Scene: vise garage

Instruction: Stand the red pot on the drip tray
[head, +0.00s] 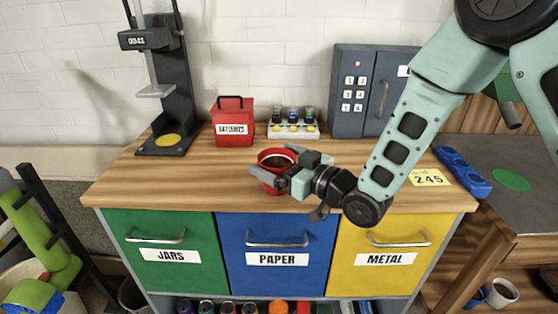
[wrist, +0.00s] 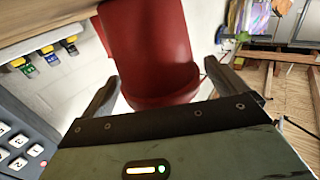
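The red pot (head: 272,184) stands upright near the front edge of the wooden counter, with dark contents inside its rim. My gripper (head: 284,165) reaches in from the right, its fingers on either side of the pot. In the wrist view the pot (wrist: 150,55) fills the space between the fingers, and a narrow light gap shows beside the right finger. The gripper looks open around the pot. At the back left, a dark column machine has a base (head: 152,150) with a yellow disc; this appears to be the drip tray.
A red box (head: 233,122), a white rack of small bottles (head: 307,132) and a grey keypad safe (head: 345,118) line the counter's back. The counter between pot and machine is clear.

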